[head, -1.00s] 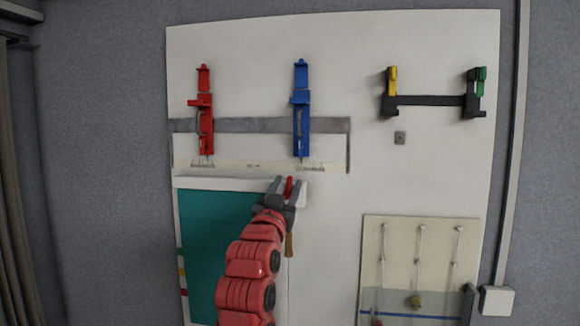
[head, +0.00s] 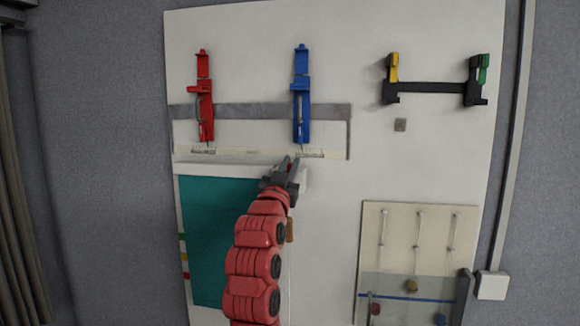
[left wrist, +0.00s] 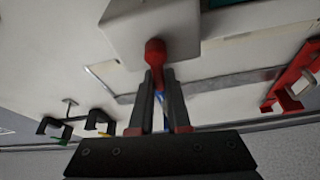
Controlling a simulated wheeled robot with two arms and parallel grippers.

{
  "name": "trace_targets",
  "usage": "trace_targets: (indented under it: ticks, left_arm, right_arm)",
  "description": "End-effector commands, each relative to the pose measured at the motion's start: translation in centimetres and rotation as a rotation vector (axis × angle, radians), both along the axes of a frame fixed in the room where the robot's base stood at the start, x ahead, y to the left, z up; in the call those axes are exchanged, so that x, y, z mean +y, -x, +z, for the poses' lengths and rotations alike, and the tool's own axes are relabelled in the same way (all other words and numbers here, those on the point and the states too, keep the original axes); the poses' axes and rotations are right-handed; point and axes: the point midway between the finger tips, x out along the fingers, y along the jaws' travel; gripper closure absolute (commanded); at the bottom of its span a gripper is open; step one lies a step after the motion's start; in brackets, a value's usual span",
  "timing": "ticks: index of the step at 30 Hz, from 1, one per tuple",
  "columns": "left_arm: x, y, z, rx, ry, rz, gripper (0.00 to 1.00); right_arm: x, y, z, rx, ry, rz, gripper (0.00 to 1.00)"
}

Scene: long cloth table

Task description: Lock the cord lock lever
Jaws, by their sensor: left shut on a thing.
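A small red lever (left wrist: 156,54) sticks out from a white box (left wrist: 150,25) in the left wrist view. The box appears to be the right end of the white rail (head: 302,178) above a teal blind (head: 212,240). My left gripper (head: 290,161) is at that end of the rail, with its two fingers close together. In the head view the fingers hide most of the lever. A brown cord end (head: 290,231) hangs beside my arm. My right gripper is out of view.
A red clamp (head: 205,100) and a blue clamp (head: 301,100) are mounted above the rail on the white board (head: 400,170). A black bracket bar (head: 430,88) is at the upper right. A panel with vertical cords (head: 420,225) is at the lower right.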

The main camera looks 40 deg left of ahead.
Motion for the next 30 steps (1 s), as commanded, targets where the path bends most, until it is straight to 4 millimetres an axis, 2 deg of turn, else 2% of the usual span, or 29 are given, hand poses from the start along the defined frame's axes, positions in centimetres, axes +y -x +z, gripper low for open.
trace_targets:
  ticks: [5, 12, 22, 23, 27, 28, 30]
  left_arm:
    - [0.0, 0.0, -0.2, -0.004, 0.007, 0.0, 1.0]
    - [0.5, 0.3, -0.4, -0.085, 0.136, 0.001, 1.0]
    - [0.7, 0.4, -0.1, -0.099, 0.166, 0.0, 1.0]
    - [0.7, 0.4, -0.1, -0.099, 0.166, 0.0, 0.83]
    - [0.7, 0.4, 0.0, -0.1, 0.165, 0.001, 0.58]
    - [0.7, 0.4, 0.0, -0.1, 0.165, 0.001, 0.55]
    - [0.7, 0.4, 0.0, -0.1, 0.165, 0.001, 0.55]
  right_arm:
    - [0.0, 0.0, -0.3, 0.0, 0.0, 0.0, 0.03]
    - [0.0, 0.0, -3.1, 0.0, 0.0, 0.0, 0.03]
    - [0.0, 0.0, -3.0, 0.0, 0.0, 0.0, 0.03]
    - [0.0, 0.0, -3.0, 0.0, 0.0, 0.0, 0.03]
    - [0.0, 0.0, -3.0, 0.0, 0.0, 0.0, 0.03]
    - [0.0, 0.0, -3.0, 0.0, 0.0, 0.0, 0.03]
    - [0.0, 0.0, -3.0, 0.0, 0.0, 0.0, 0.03]
